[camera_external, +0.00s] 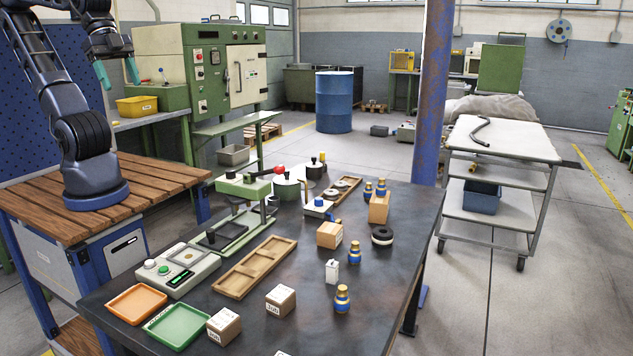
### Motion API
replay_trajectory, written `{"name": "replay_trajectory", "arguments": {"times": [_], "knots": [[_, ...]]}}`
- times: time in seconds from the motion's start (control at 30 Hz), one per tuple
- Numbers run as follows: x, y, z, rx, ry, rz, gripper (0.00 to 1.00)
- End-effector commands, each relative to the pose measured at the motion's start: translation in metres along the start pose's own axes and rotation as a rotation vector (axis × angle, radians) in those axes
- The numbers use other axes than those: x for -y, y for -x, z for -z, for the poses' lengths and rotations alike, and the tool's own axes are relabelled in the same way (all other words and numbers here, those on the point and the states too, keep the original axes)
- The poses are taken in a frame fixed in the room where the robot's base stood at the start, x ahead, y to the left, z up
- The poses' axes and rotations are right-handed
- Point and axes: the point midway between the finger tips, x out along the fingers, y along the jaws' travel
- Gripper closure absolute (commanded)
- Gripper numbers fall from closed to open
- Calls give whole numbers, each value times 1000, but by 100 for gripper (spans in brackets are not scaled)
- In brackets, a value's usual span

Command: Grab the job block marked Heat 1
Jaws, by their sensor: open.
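My gripper (118,72) is at the upper left, high above the wooden bench my arm stands on. Its two teal fingers are apart with nothing between them. Two light-brown blocks with white labels, a left one (224,327) and a right one (280,301), sit at the front of the dark table. Two more tan blocks, a middle one (329,235) and a back one (379,208), stand farther back. The labels are too small to read fully, so I cannot tell which block is marked Heat 1. My gripper is far from all of them.
On the dark table (390,269) are an orange tray (137,304), a green tray (177,325), an empty wooden divided tray (255,267), a control box (178,270) and a green press (243,188). Small blue-and-brass bottles (342,299) stand right. A blue post (434,95) rises behind.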

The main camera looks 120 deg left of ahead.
Motion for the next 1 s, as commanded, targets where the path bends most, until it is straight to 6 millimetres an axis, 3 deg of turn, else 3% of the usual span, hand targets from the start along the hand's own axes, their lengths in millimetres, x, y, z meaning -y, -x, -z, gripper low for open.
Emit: {"name": "replay_trajectory", "arguments": {"times": [0.07,0.47,0.77,1.0], "knots": [[0,0,0,0,0,0,47],[-2,-3,9,11,24,-9,47],[-18,-29,63,86,196,-64,47],[-32,-62,110,156,359,-101,47]]}}
